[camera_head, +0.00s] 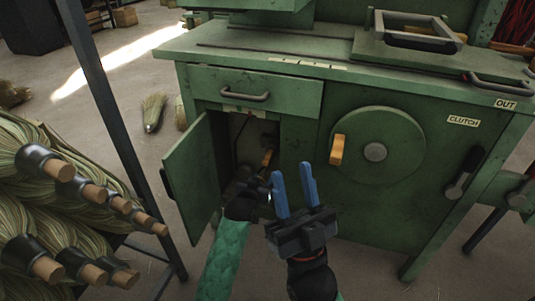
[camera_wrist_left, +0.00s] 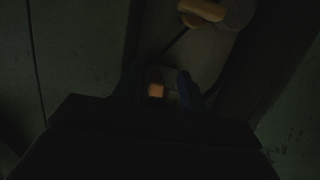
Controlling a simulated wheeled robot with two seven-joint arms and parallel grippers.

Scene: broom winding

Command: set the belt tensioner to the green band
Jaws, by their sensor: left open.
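The open cabinet (camera_head: 187,165) in the green machine shows a dark interior with an orange handle (camera_head: 267,157) inside. My left gripper (camera_head: 262,184) reaches into its opening, low and close to that handle. In the left wrist view, my left gripper's fingers (camera_wrist_left: 161,85) are open, with a small orange block (camera_wrist_left: 155,90) showing between them; contact cannot be told. An orange bar (camera_wrist_left: 201,10) shows beyond. I cannot make out a green band or tensioner scale. My right gripper (camera_head: 292,171) is open and empty, blue fingers up, in front of the machine.
The cabinet door stands open left of my left arm.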

